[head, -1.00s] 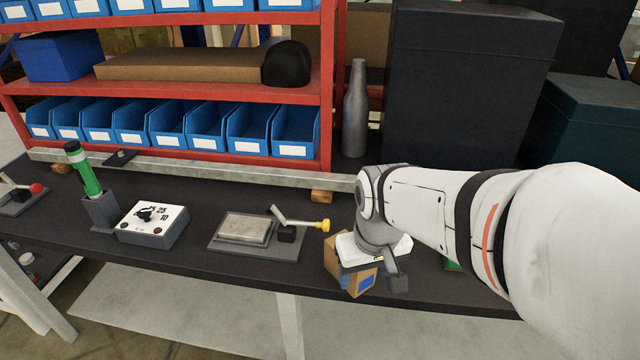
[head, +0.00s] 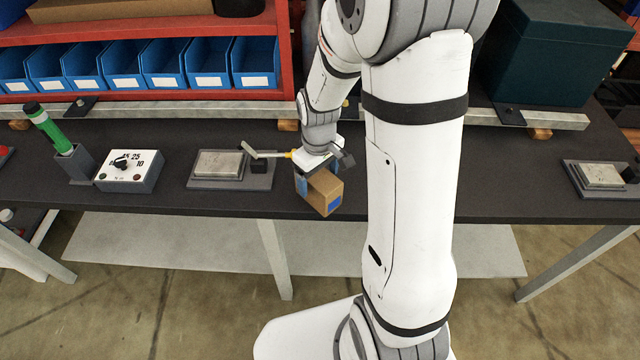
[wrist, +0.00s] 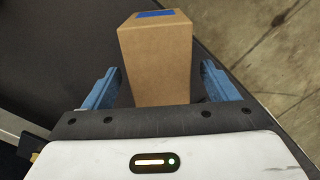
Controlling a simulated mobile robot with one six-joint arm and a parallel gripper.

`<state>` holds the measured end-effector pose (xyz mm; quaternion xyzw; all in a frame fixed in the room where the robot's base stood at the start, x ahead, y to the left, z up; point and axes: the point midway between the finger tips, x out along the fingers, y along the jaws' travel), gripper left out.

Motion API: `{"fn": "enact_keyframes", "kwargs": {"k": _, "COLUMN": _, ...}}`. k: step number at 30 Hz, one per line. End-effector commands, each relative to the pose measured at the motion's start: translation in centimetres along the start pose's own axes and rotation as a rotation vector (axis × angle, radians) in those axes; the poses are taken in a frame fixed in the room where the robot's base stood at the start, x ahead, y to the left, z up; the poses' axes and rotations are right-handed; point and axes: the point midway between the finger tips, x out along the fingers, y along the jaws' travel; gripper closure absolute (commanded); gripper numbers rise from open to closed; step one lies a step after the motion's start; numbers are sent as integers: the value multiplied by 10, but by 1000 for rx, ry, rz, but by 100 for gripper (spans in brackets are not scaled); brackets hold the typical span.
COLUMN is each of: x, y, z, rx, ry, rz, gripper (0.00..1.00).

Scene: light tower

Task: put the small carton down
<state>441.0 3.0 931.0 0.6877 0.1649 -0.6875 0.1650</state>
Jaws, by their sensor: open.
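The small carton (head: 325,194) is a brown cardboard box with a blue patch, near the front edge of the dark bench top. In the wrist view the carton (wrist: 156,55) stands between the two blue fingers, with gaps visible on both sides. My gripper (wrist: 160,90) is open around it. In the head view my gripper (head: 318,175) is at the carton from behind and above, and the wrist hides part of it. The carton seems to rest on the bench, but its underside is hard to see.
A toggle clamp on a plate (head: 230,178) is just left of the carton. A dial box (head: 130,172) and a green cylinder in a holder (head: 75,165) are further left. Another clamp plate (head: 600,180) is at the far right. My arm hides the bench between.

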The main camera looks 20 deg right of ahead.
Motion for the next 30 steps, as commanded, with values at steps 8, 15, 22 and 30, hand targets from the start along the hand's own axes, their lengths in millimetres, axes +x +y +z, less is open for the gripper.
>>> {"fn": "enact_keyframes", "kwargs": {"k": 8, "x": 29, "y": -1, "z": 0, "rx": 0, "ry": -1, "rz": -1, "gripper": 20}}
{"fn": "enact_keyframes", "kwargs": {"k": 15, "x": 30, "y": -1, "z": 0, "rx": 0, "ry": 0, "rz": 0, "gripper": 21}}
{"fn": "enact_keyframes", "kwargs": {"k": 22, "x": 30, "y": -1, "z": 0, "rx": -1, "ry": 0, "rz": 0, "gripper": 40}}
{"fn": "enact_keyframes", "kwargs": {"k": 30, "x": 30, "y": -1, "z": 0, "rx": -1, "ry": 0, "rz": 0, "gripper": 62}}
